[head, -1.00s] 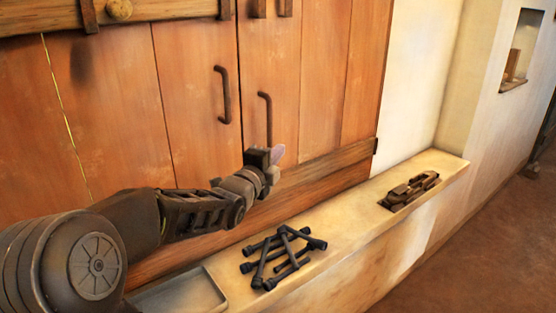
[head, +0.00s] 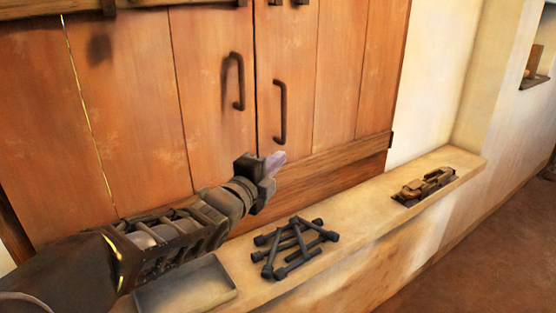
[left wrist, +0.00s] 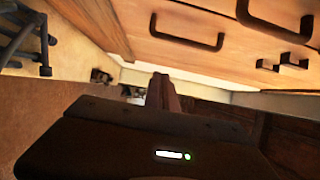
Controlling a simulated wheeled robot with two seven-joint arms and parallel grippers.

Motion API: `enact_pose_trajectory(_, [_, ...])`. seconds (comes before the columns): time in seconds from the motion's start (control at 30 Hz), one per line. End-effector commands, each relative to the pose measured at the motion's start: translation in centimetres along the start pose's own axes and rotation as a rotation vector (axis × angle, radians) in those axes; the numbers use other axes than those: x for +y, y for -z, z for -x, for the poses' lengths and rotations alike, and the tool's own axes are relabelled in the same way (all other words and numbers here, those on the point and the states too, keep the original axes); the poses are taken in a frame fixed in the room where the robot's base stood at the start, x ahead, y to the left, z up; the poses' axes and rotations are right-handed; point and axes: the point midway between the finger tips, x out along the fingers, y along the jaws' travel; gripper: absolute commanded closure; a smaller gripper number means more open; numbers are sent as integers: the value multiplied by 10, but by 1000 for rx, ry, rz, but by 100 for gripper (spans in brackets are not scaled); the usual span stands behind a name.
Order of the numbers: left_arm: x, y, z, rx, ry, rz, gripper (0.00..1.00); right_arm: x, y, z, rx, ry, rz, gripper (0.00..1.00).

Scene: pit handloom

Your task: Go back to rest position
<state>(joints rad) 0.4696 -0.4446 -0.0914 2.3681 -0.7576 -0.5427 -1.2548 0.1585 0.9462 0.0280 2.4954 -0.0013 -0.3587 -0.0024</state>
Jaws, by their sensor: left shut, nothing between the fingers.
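My left gripper (head: 272,164) reaches in from the lower left in the head view, in front of the wooden double doors, below their two dark handles. Its fingers are shut and empty, apart from the handles. In the left wrist view my shut fingers (left wrist: 162,92) show at the middle, with one door handle (left wrist: 182,30) above them. My right gripper is not in view.
The wooden doors (head: 215,120) are closed, with curved metal handles (head: 238,82). Below runs a pale ledge (head: 365,210) holding a grey tray (head: 190,288), a pile of dark rods (head: 292,246) and a small group of wooden pieces (head: 428,184). Reddish floor (head: 470,255) lies at right.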

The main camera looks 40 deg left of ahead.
Motion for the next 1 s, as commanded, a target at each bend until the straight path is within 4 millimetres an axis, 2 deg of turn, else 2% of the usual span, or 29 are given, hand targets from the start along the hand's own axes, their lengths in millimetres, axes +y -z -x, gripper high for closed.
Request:
enact_pose_trajectory(0.33, [0, 0, 0, 0, 0, 1, 100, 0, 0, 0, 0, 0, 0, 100])
enact_pose_trajectory(0.47, [0, 0, 0, -1, -2, 51, 100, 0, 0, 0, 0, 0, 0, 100])
enact_pose_trajectory(0.57, [3, -4, 0, -15, -8, 175, 100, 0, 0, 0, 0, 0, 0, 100])
enact_pose_trajectory(0.67, [13, -8, 0, -51, -25, 404, 100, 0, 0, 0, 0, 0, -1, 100])
enact_pose_trajectory(0.73, [48, -2, -10, -83, -94, 635, 100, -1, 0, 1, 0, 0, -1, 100])
enact_pose_trajectory(0.83, [109, 22, -23, -133, -227, 930, 100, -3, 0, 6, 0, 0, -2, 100])
enact_pose_trajectory(0.93, [178, 57, -27, -210, -383, 1183, 100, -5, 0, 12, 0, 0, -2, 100])
enact_pose_trajectory(1.0, [226, 86, -21, -282, -501, 1332, 100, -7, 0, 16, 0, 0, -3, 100])
